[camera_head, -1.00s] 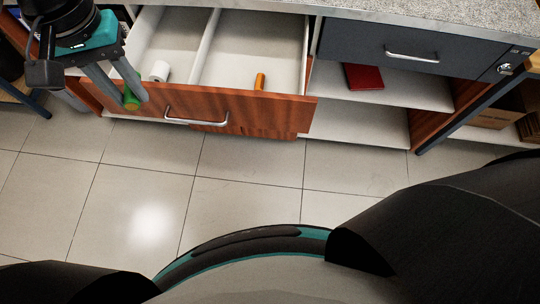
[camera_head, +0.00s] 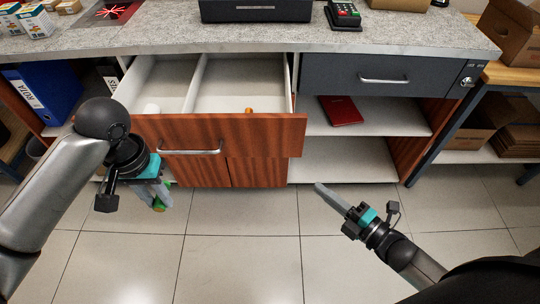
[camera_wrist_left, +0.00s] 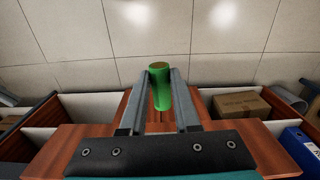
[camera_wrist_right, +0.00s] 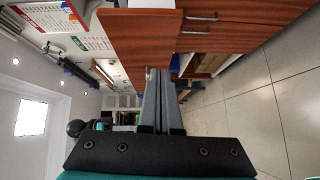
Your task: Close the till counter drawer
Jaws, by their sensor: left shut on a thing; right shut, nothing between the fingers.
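The till counter drawer (camera_head: 225,135) stands pulled out under the stone counter, with a red-brown wooden front and a metal bar handle (camera_head: 191,151). Its pale inside has a divider, a white roll (camera_head: 151,108) and a small orange thing (camera_head: 248,110) partly hidden by the front. My left gripper (camera_head: 161,200) is in front of the drawer's left end, below the handle's height. It is shut on a green cylinder, clear between its fingers in the left wrist view (camera_wrist_left: 161,90). My right gripper (camera_head: 320,187) is shut and empty, low and right of the drawer front, apart from it.
A dark closed drawer (camera_head: 385,78) is to the right, above open shelves with a red book (camera_head: 340,110). The counter top (camera_head: 160,37) carries a dark box (camera_head: 255,10) and a card terminal (camera_head: 343,14). The tiled floor (camera_head: 240,250) in front is clear.

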